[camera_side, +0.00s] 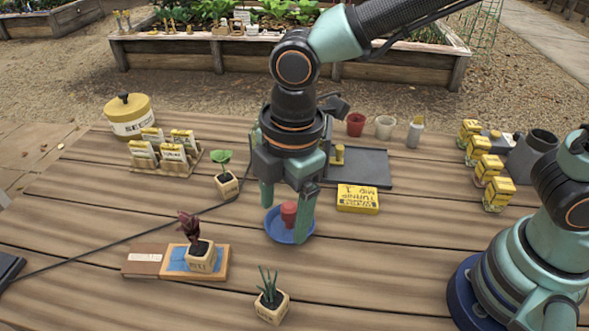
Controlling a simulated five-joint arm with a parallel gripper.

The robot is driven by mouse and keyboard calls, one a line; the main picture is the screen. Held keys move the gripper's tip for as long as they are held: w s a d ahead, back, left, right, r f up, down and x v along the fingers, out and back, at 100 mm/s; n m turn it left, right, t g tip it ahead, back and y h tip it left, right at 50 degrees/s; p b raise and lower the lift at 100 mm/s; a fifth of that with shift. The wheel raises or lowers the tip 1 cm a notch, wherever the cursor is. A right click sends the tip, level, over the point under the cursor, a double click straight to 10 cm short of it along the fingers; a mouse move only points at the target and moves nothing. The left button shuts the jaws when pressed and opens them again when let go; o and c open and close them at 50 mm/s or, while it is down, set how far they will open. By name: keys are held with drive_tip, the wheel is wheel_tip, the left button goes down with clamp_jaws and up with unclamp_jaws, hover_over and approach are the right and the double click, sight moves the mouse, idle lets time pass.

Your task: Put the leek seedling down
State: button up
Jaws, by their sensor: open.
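The likely leek seedling (269,297), with thin upright green leaves in a small pale cube pot, stands upright on the wooden table at the front middle. My gripper (286,207) is open, pointing down, behind and above it, apart from it. The gripper's fingers appear on either side of a small red object (289,214) that sits in a blue dish (290,236). I cannot tell whether they touch it. Nothing is seen held in the jaws.
A dark red seedling (201,256) stands on a wooden tray with a blue pad (176,264). A round-leaved seedling (226,181) is left of the gripper. A yellow box (357,199) lies right. A black cable crosses the table at left.

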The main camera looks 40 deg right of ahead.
drive_tip(key=d+r+m+t, duration=0.2)
drive_tip(key=d+r+m, duration=0.2)
drive_tip(key=d+m, duration=0.5)
drive_tip(key=d+r+m+t, duration=0.2)
drive_tip(key=d+r+m, duration=0.2)
drive_tip(key=d+m, duration=0.5)
drive_tip(key=d, duration=0.8)
drive_tip(key=shift+w+r+m+t+h, duration=0.2)
drive_tip(key=shift+w+m+t+h, duration=0.1)
drive_tip(key=shift+w+t, duration=0.1)
